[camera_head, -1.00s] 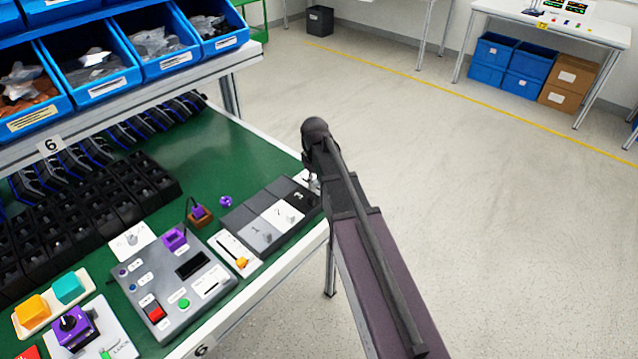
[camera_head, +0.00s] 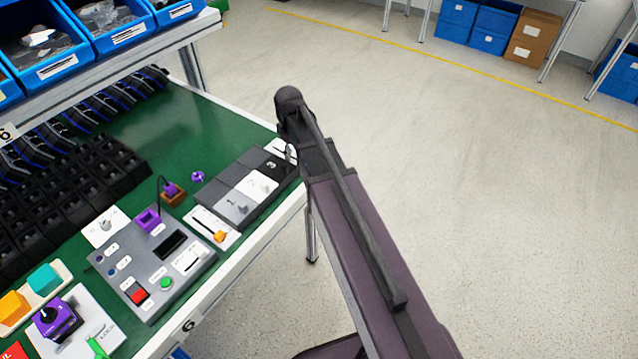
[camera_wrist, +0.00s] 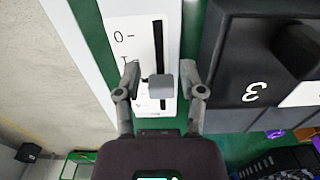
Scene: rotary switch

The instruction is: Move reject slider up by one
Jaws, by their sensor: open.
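In the wrist view, a white slider plate (camera_wrist: 128,35) with a dark vertical slot and printed marks, one of them a 0, lies ahead of my gripper (camera_wrist: 160,84). A grey slider knob (camera_wrist: 160,88) sits on the slot, between my two open fingers, with a gap visible on each side. Whether this is the reject slider cannot be read. In the head view, part of this plate (camera_head: 277,147) shows at the bench's right end; my arm hides the rest and most of the gripper. Another slider plate with an orange knob (camera_head: 220,236) lies further left.
A dark box marked 3 (camera_wrist: 243,45) stands just right of the plate in the wrist view. In the head view, a grey control panel (camera_head: 140,285), a purple rotary switch (camera_head: 58,318) and black trays (camera_head: 70,195) fill the green bench (camera_head: 175,130). Open floor lies right.

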